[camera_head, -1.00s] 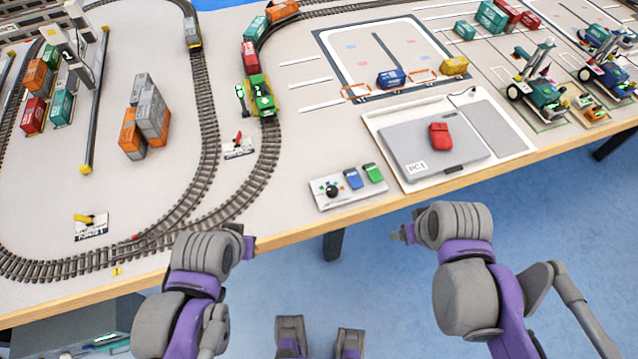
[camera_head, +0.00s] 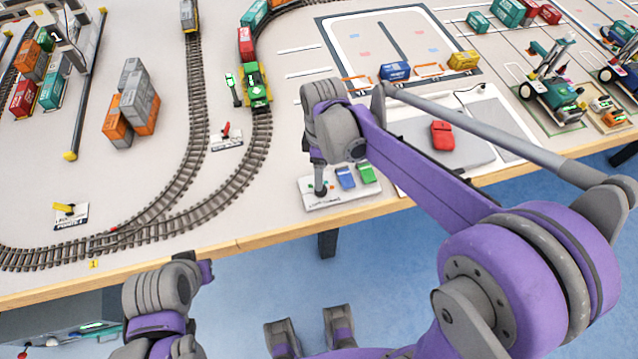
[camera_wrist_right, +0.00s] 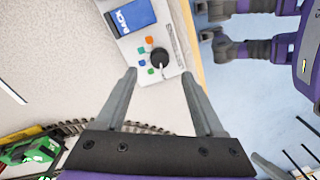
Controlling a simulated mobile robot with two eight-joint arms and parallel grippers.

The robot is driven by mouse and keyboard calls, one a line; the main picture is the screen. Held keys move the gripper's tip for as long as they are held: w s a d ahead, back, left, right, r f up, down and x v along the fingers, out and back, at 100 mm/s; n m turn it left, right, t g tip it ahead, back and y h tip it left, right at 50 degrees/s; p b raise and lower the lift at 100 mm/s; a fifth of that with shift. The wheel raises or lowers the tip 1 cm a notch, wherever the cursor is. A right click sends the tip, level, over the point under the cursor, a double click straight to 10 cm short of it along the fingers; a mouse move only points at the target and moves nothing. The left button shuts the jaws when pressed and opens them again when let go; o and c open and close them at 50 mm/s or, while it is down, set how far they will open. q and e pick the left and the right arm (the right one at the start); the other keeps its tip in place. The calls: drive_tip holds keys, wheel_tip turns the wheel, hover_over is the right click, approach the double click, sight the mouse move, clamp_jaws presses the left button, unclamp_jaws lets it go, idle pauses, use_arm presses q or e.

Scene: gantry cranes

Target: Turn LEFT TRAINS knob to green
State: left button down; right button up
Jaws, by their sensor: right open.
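The control panel (camera_head: 352,197) lies near the table's front edge. In the right wrist view its round black knob (camera_wrist_right: 160,55) has a pale pointer toward the picture's bottom. My right gripper (camera_head: 319,186) points down over the panel's left part and hides the knob in the head view. In the wrist view the right gripper (camera_wrist_right: 158,74) is open, with the knob just beyond its fingertips and between them. My left gripper (camera_head: 207,272) is off the table's front edge; its finger state is unclear.
A blue block (camera_head: 345,178) and a green block (camera_head: 366,173) sit on the panel beside the knob. Train track (camera_head: 255,160) and a small lever plate (camera_head: 227,139) are to the left.

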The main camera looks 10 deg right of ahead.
sight(340, 184)
wheel_tip(340, 184, down, 6)
drive_tip(key=shift+s+f+b, duration=0.15)
drive_tip(key=shift+f+b, duration=0.05)
drive_tip(key=shift+b, duration=0.1)
drive_tip(key=shift+c, duration=0.2)
clamp_jaws()
